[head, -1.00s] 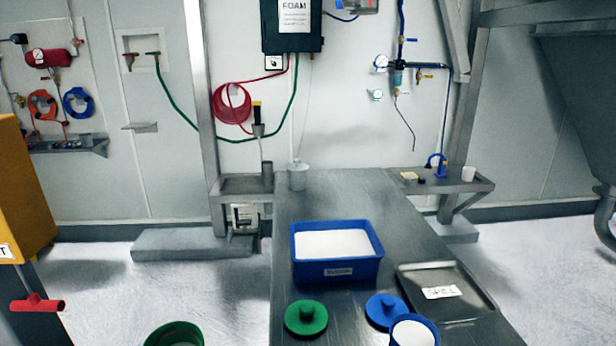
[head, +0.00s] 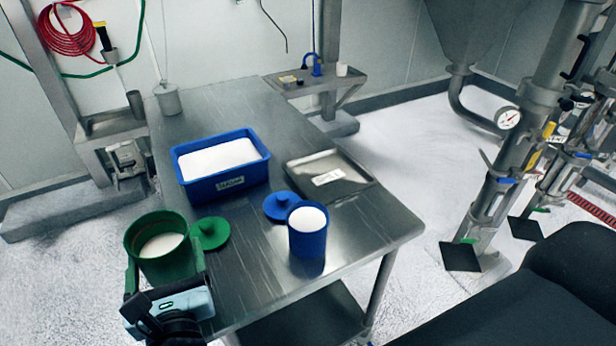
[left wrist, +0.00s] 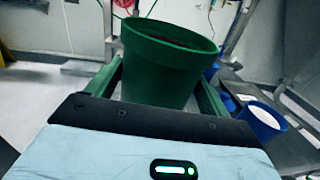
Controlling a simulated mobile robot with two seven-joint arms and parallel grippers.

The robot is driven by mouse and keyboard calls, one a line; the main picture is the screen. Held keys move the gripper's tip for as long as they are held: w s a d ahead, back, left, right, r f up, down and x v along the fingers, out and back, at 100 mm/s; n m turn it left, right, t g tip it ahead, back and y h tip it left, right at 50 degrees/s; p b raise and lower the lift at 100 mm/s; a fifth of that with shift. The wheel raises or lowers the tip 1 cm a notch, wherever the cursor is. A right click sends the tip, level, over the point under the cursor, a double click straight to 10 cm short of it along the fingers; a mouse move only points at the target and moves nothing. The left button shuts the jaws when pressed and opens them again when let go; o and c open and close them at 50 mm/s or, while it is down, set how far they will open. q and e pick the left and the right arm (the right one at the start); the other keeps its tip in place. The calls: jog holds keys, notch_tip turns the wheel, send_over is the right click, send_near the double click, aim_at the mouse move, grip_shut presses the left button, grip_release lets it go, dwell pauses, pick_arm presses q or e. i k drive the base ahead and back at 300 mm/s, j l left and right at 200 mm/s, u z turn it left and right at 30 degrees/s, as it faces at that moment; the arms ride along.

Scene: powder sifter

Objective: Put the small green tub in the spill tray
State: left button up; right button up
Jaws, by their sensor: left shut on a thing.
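The small green tub (head: 163,247) is open-topped with white powder inside, at the left edge of the steel table in the head view. My left gripper (head: 165,278) is shut on it, with a finger on each side. The tub also fills the middle of the left wrist view (left wrist: 165,65), upright between the fingers. The spill tray (head: 350,187) is a flat grey metal tray with a white label, lying empty on the right part of the table. My right gripper is not in view.
A blue bin (head: 212,192) of white powder stands between the tub and the tray. A green lid (head: 212,236), a blue lid (head: 279,207) and a blue tub (head: 307,242) of powder stand nearer the front. The table's front right (head: 385,232) is clear.

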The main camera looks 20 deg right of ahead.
aim_at(325, 187)
jog(key=i+l+u, duration=0.1)
jog(key=l+u, duration=0.35)
jog(key=l, duration=0.85)
jog(key=k+l+u, duration=0.15)
jog(key=l+u, duration=0.3)
jog(key=l, duration=0.85)
